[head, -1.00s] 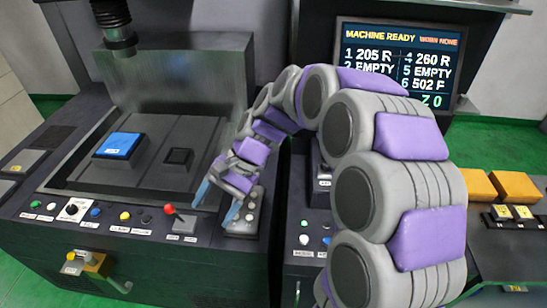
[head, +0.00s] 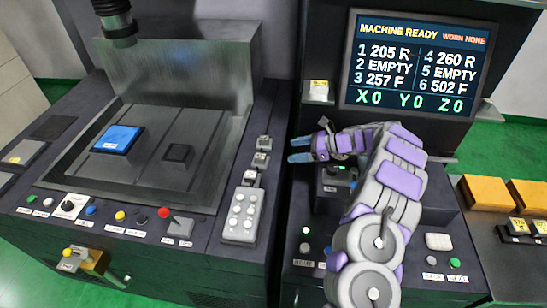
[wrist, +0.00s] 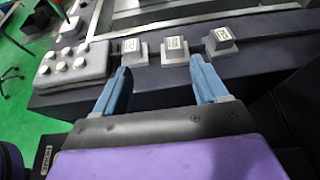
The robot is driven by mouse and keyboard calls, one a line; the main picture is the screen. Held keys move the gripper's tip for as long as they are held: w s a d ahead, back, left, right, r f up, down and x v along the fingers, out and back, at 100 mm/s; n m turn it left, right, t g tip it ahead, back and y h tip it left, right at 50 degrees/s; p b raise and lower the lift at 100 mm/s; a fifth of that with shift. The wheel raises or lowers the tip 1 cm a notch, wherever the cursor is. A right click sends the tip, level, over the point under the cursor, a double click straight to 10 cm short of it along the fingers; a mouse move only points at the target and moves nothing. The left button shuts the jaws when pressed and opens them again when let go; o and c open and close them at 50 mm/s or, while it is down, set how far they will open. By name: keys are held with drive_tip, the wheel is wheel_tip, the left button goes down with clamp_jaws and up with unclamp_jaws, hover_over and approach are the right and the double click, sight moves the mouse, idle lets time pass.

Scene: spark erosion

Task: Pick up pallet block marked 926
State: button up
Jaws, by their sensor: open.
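Three small grey pallet blocks with pale labels stand in a row on the ledge right of the machine tank: a far one (head: 264,142), a middle one (head: 261,160) and a near one (head: 251,178). The wrist view shows them as a left block (wrist: 131,54), a middle block (wrist: 174,56) and a right block (wrist: 221,42). Their numbers are too small to read, so I cannot tell which is 926. My gripper (head: 295,150) is open and empty, just right of the row, pointing left at it. In the wrist view my gripper (wrist: 160,68) has its fingers apart, short of the blocks.
A grey button pendant (head: 243,215) lies near the row. Another labelled block (head: 318,90) sits left of the screen (head: 415,66). Orange blocks (head: 487,192) and small yellow-labelled pieces (head: 518,227) are at the right. A blue-topped block (head: 118,139) is in the tank (head: 205,150).

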drive_tip(key=d+f, duration=0.1)
drive_tip(key=d, duration=0.1)
drive_tip(key=b, duration=0.2)
approach(261, 156)
drive_tip(key=shift+m, duration=0.3)
drive_tip(key=x, duration=0.4)
drive_tip(key=shift+s+a+r, duration=0.15)
drive_tip(key=shift+s, duration=0.3)
drive_tip(key=shift+w+d+f+b+x, duration=0.15)
drive_tip(key=shift+b+x, duration=0.15)
drive_tip(key=shift+x, duration=0.7)
drive_tip(key=shift+w+f+b+x, duration=0.15)
drive_tip(key=shift+b+x, duration=0.1)
drive_tip(key=shift+x, duration=0.75)
drive_tip(key=shift+w+d+f+b+x, duration=0.15)
drive_tip(key=shift+b+x, duration=0.15)
drive_tip(key=shift+x, duration=0.7)
drive_tip(key=shift+w+a+r+t, duration=0.1)
drive_tip(key=shift+a+t, duration=0.2)
drive_tip(key=shift+a, duration=0.1)
drive_tip(key=shift+d, duration=0.15)
drive_tip(key=c, duration=0.4)
drive_tip(key=shift+r, duration=0.1)
drive_tip(key=c, duration=0.7)
